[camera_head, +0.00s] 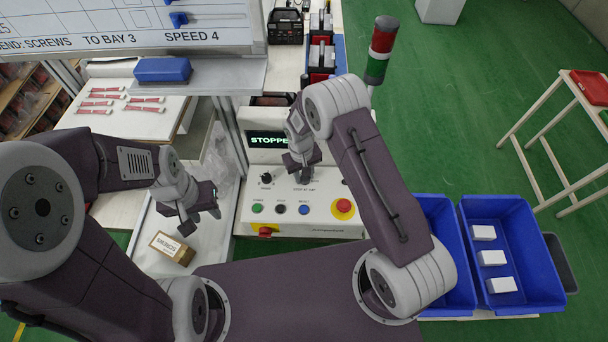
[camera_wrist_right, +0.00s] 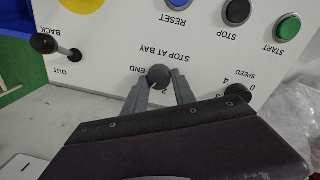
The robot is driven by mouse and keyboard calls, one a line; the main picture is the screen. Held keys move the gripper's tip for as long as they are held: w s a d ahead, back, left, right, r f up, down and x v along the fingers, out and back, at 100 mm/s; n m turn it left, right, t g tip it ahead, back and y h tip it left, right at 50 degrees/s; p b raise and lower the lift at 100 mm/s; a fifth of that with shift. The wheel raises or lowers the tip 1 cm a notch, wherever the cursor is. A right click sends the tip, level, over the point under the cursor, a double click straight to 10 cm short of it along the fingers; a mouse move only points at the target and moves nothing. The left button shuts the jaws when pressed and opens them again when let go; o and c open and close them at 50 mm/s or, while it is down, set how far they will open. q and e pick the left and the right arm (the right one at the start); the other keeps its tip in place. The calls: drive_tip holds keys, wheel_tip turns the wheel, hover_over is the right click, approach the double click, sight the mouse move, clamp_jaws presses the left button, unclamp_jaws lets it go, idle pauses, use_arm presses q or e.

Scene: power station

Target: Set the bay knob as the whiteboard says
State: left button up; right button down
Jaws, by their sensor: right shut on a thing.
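The control box (camera_head: 320,212) stands in the middle of the head view, its display partly hidden by my right arm and reading "STOPPE". The whiteboard (camera_head: 130,28) reads "SCREWS TO BAY 3 SPEED 4". My left gripper (camera_head: 205,208) hangs left of the box; its opening is unclear.
The speed knob (camera_wrist_right: 238,90) is close to my right gripper. A lever (camera_wrist_right: 55,47) marked "BACK" and "OUT" is on the other side. The emergency button (camera_head: 343,206) and blue bins (camera_head: 548,262) are to the right. A cardboard box (camera_head: 172,247) lies below my left gripper.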

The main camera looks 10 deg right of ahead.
sight(303, 178)
idle(0.4)
drive_tip(key=c, duration=1)
unclamp_jaws()
drive_tip(key=shift+c, duration=0.2)
drive_tip(key=shift+r, duration=0.3)
wheel_tip(303, 178, up, 8)
drive_tip(key=b, duration=0.2)
drive_tip(key=shift+a+r, duration=0.25)
drive_tip(key=shift+s, duration=0.15)
drive_tip(key=s+d+r+m+b, duration=0.1)
drive_tip(key=s+d, duration=0.3)
drive_tip(key=s, duration=0.4)
drive_tip(key=s+d+r+m+t+b, duration=0.1)
drive_tip(key=s+d+m+b, duration=0.1)
drive_tip(key=s+d, duration=0.3)
drive_tip(key=s+b, duration=0.1)
drive_tip(key=s, duration=0.2)
drive_tip(key=shift+s+d+r+y, duration=0.15)
drive_tip(key=shift+s+d+y, duration=0.1)
drive_tip(key=shift+s+y, duration=0.15)
